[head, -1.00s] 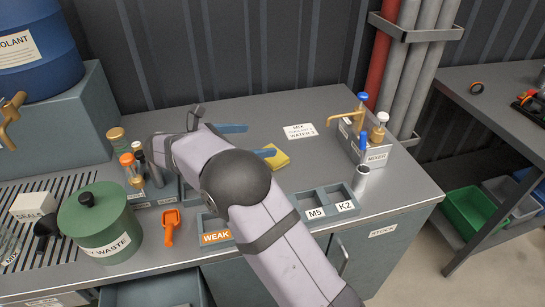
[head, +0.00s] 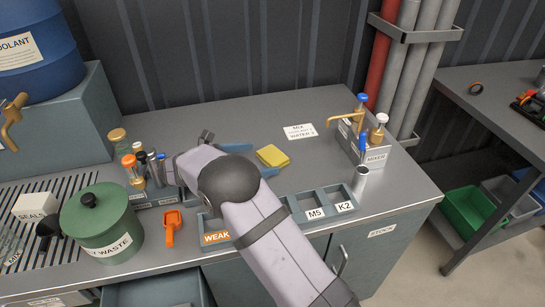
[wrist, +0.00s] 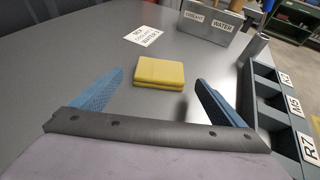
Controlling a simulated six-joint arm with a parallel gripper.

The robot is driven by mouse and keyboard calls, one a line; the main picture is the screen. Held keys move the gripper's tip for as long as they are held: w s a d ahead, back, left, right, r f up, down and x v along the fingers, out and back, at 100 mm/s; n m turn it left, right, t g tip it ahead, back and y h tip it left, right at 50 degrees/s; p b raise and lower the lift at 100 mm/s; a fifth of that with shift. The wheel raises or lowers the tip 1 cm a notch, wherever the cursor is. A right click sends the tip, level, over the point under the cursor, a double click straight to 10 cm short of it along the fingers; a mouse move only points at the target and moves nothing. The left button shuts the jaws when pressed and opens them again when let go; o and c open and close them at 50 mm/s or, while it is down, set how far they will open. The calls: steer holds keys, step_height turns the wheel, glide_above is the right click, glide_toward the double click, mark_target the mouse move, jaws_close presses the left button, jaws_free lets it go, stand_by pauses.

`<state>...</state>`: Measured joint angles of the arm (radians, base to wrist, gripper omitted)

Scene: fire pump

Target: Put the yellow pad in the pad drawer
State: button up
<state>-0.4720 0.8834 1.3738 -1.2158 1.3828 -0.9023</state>
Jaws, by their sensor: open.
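The yellow pad (head: 272,155) lies flat on the grey bench top, left of the label card. It also shows in the wrist view (wrist: 160,73), a little beyond the gap between the fingertips. My gripper (head: 255,160) is open and empty, low over the bench, with its blue fingers pointing at the pad. In the wrist view, one fingertip of my gripper (wrist: 161,80) is on either side of the pad's line, with space on both sides. I cannot tell which part is the pad drawer; the bench front (head: 378,250) carries a STOCK label.
A divided tray (head: 325,190) marked M5 and K2 lies right of my arm. The mixer (head: 365,145) and a metal cup (head: 360,181) stand at the right. A green waste pot (head: 100,222), orange scoop (head: 172,222) and bottles crowd the left.

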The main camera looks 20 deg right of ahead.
steer(key=shift+p+x, duration=0.3)
steer(key=shift+x, duration=1.6)
steer(key=shift+c, duration=0.6)
steer(key=c, duration=1.1)
steer(key=shift+r, duration=0.1)
step_height(320, 180, up, 10)
steer(key=b, duration=0.1)
step_height(320, 180, up, 9)
steer(key=p, duration=1)
glide_above(268, 157)
steer(key=shift+s+a+r, duration=0.15)
steer(key=shift+a+r, duration=0.05)
steer(key=shift+a, duration=0.15)
